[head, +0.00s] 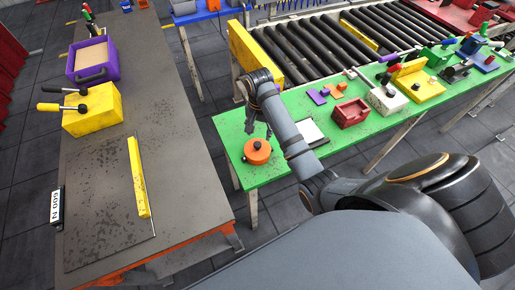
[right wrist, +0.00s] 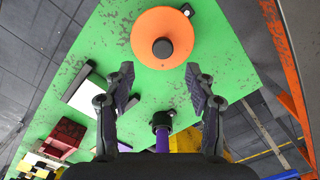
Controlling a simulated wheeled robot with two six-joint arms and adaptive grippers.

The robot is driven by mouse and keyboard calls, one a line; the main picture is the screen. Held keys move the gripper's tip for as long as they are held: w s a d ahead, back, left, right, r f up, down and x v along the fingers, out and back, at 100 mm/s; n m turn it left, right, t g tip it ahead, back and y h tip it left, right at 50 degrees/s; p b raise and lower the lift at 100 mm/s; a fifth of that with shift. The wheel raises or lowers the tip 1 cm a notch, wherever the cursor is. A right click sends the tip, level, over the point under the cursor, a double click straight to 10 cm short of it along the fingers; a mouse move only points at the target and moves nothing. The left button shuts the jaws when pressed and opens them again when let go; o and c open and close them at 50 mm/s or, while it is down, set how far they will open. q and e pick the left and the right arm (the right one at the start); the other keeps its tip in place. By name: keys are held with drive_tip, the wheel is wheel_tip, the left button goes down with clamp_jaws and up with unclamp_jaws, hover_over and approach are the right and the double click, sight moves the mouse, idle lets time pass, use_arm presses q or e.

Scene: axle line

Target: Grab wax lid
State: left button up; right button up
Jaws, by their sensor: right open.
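A round orange lid (head: 257,154) with a dark knob on top lies near the left end of the green table; I take it to be the wax lid. In the right wrist view the orange lid (right wrist: 143,35) is ahead of the fingers, at the top of the picture. My right gripper (head: 259,128) points down just above and behind the lid. In its wrist view the right gripper (right wrist: 160,88) is open with nothing between its fingertips. Whether anything is under the lid is hidden. My left gripper is out of view.
The green table (head: 236,128) also holds a white pad (head: 311,132), a red tray (head: 350,113) and several fixtures. A purple-handled item (right wrist: 162,138) lies below the wrist camera. A roller conveyor (head: 320,45) runs behind. A grey bench (head: 165,110) stands left.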

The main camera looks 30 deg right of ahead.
sight(257, 144)
wheel_tip(257, 144, down, 3)
drive_tip(key=shift+f, duration=0.1)
drive_tip(key=shift+a+f+p, duration=0.1)
drive_tip(key=shift+f+p, duration=0.2)
drive_tip(key=shift+p, duration=0.35)
drive_tip(key=f, duration=0.2)
drive_tip(key=f+p, duration=0.1)
drive_tip(key=f, duration=0.1)
drive_tip(key=shift+a, duration=0.2)
drive_tip(key=shift+f, duration=0.25)
clamp_jaws()
